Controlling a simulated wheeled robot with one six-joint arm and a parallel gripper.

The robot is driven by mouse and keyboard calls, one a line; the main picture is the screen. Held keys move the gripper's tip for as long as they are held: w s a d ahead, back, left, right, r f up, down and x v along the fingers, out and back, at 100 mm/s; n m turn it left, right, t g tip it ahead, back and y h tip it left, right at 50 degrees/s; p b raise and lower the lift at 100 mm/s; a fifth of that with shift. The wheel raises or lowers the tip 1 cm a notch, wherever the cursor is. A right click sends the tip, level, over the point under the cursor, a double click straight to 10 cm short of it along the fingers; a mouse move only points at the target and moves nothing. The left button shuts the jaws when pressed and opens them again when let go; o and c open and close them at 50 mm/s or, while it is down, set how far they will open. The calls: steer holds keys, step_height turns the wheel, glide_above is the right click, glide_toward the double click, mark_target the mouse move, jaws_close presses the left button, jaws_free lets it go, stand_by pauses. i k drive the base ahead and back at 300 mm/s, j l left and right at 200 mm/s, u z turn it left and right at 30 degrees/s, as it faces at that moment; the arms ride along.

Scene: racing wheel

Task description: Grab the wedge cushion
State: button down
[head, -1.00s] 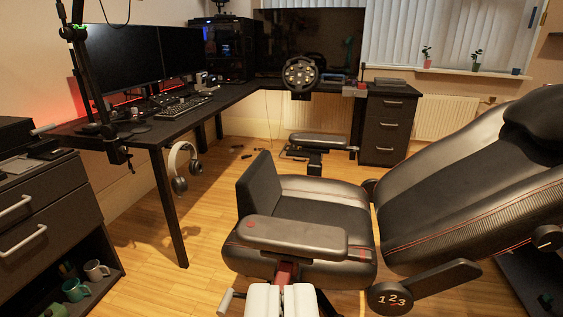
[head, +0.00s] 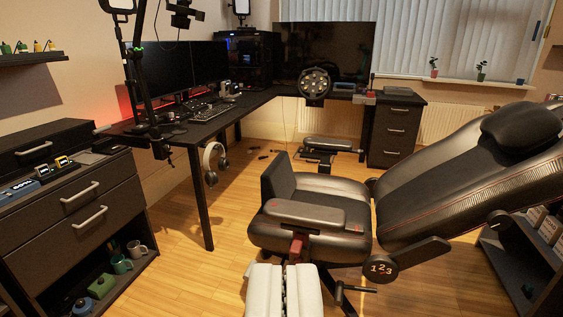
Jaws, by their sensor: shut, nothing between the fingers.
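A dark, upright wedge-shaped piece, which looks like the wedge cushion (head: 277,178), stands on the left front part of the black chair seat (head: 330,190). It is partly hidden low down by the near armrest (head: 305,214). My gripper (head: 284,268) shows as two white fingers at the bottom middle. They are shut with nothing between them. The gripper is on the near side of the chair, apart from the cushion.
The reclined chair back (head: 460,180) fills the right. A black desk (head: 215,118) with screens and a steering wheel (head: 315,84) stands behind. Headphones (head: 212,163) hang under the desk. A drawer cabinet (head: 75,205) stands left. Wooden floor (head: 195,270) is free between cabinet and chair.

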mark_target(278, 181)
steer(key=i+j, duration=0.1)
steer(key=i, duration=0.45)
steer(key=i+j+z, duration=0.1)
steer(key=i, duration=0.5)
steer(key=i+j, duration=0.2)
steer(key=i, duration=0.35)
steer(key=i+j, duration=0.15)
steer(key=i, duration=0.4)
steer(key=z, duration=0.05)
